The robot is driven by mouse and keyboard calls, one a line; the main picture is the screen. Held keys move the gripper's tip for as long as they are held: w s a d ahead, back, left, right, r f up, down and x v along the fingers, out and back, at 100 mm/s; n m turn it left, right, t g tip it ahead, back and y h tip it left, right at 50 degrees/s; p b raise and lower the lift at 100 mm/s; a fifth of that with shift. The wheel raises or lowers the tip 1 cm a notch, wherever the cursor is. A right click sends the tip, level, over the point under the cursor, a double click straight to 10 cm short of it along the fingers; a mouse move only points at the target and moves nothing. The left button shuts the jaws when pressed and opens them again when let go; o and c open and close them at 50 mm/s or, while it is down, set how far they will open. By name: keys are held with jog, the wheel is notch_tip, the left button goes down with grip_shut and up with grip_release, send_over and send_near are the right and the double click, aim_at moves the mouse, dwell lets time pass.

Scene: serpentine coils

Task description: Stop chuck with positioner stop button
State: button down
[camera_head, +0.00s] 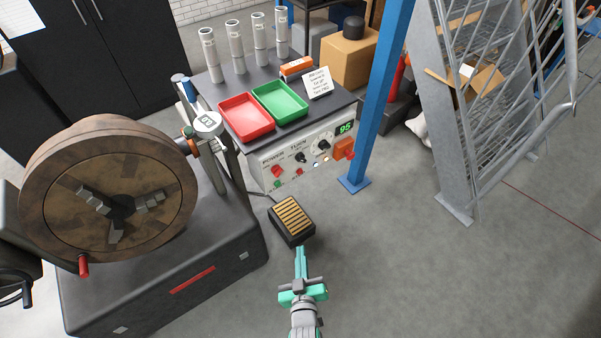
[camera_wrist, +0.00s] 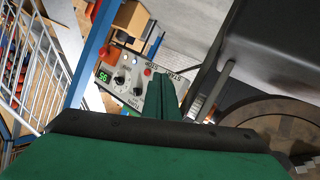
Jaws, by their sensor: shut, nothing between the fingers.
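The round chuck (camera_head: 120,190) with its jaws stands on the dark positioner base at the left. The control panel (camera_head: 262,165) has knobs, buttons and a green display reading 95. Its small red stop button (camera_head: 299,171) sits low on the panel, right of a green button (camera_head: 277,184). My gripper (camera_head: 300,250) is shut and empty, in front of and apart from the panel. I cannot tell whether the chuck turns.
A foot pedal (camera_head: 291,217) lies on the floor between my gripper and the panel. Red (camera_head: 246,117) and green (camera_head: 280,102) trays sit on the cabinet top. A blue post (camera_head: 378,90) and a metal stair frame (camera_head: 450,120) stand right. The floor at right is clear.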

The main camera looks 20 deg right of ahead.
aim_at(300, 172)
jog(key=w+d+h, duration=0.1)
jog(key=w+d, duration=0.4)
jog(key=w, duration=0.3)
jog(key=w+d+r+g+h, duration=0.1)
jog(key=w+d, duration=0.5)
jog(key=w, duration=0.2)
jog(key=shift+w+r+h, duration=0.3)
jog(key=shift+w+h, duration=0.1)
jog(key=shift+w, duration=0.1)
jog(key=w+a, duration=0.3)
jog(key=w, duration=0.5)
jog(key=shift+w, duration=0.1)
dwell(1.1)
jog(key=shift+w+a, duration=0.15)
jog(key=shift+w, duration=0.2)
